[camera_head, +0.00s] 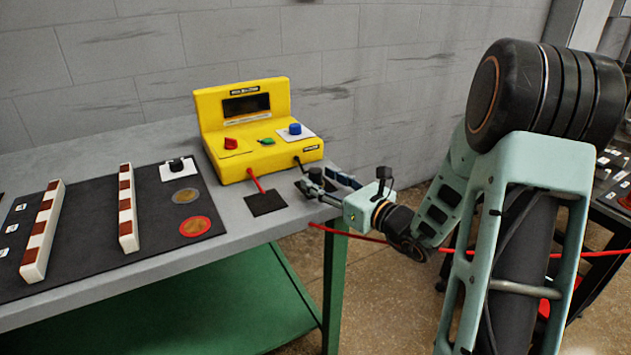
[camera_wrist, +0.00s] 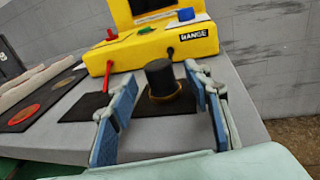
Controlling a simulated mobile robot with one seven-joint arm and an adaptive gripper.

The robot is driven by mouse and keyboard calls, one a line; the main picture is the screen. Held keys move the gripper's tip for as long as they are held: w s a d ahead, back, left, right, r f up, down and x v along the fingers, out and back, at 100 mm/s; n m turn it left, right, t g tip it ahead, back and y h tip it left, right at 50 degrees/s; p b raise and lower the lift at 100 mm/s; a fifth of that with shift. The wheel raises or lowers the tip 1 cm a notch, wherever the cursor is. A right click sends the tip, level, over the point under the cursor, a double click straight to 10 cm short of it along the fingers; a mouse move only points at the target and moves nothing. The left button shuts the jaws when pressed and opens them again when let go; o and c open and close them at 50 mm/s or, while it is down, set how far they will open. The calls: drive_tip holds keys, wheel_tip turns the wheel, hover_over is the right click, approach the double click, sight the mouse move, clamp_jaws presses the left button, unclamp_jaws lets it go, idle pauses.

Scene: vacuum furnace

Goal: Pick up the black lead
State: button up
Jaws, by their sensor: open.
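The black lead's end (camera_wrist: 160,74) shows in the wrist view as an upright black cylinder with a gold-brown ring at its base, on a dark pad. A short black cord (camera_wrist: 170,53) leaves the yellow instrument (camera_wrist: 150,45) behind it. My gripper (camera_wrist: 160,82) is open, with one blue-padded finger on each side of the cylinder. I cannot tell whether either finger touches it. In the head view my gripper (camera_head: 330,182) is low at the table's right end, in front of the yellow instrument (camera_head: 258,130), and partly hides the black lead.
A red lead (camera_head: 257,181) runs from the instrument to a black pad (camera_head: 266,204). A black mat (camera_head: 110,245) with striped bars and discs lies left on the grey table (camera_head: 180,270). A red cable (camera_head: 350,236) crosses near the table edge. A grey wall (camera_head: 150,60) stands behind.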

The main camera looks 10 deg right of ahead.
drive_tip(key=shift+x, duration=1.35)
clamp_jaws()
